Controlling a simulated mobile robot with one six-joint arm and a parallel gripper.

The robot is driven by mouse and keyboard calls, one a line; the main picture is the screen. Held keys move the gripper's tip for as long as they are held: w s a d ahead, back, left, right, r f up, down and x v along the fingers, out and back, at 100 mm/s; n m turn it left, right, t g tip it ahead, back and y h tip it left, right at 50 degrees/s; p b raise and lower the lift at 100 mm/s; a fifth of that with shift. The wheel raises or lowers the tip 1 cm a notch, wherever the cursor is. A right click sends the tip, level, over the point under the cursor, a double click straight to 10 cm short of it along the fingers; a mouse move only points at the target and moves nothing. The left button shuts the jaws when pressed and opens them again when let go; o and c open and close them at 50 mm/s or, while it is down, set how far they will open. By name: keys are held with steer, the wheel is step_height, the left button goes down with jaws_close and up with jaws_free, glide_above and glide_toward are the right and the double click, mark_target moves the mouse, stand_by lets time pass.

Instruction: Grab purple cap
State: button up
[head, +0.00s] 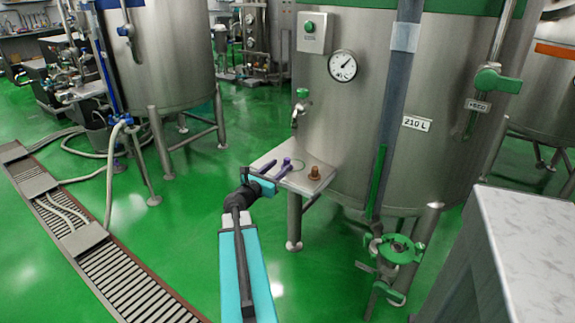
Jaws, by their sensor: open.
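My gripper (279,165) is at the end of my teal and black arm, over a small metal shelf (325,170) on the front of the big steel tank. Two slim dark purple shapes extend from its teal body across the shelf, apart from each other; they look like its open fingers. The tip of the right one looks wider and may be the purple cap (287,161), but at this size I cannot separate cap from finger. I cannot tell whether they touch. A brown cap-like piece (315,173) stands on the shelf to the right of the gripper.
A thin green ring (298,164) lies on the shelf. A small tap (299,112) juts from the steel tank (345,125) above it. A green-handled valve (398,248) stands low at right. A pale marble-like counter (530,245) fills the right foreground. Green floor (165,245) is open at left.

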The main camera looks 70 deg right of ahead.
mark_target(287, 159)
steer(key=shift+s+d, duration=0.15)
steer(key=shift+d, duration=0.65)
steer(key=shift+d, duration=0.1)
steer(key=shift+s+d, duration=0.2)
steer(key=shift+d, duration=1.05)
steer(key=shift+s+d, duration=0.2)
steer(key=shift+d, duration=1)
jaws_close()
steer(key=shift+r, duration=0.15)
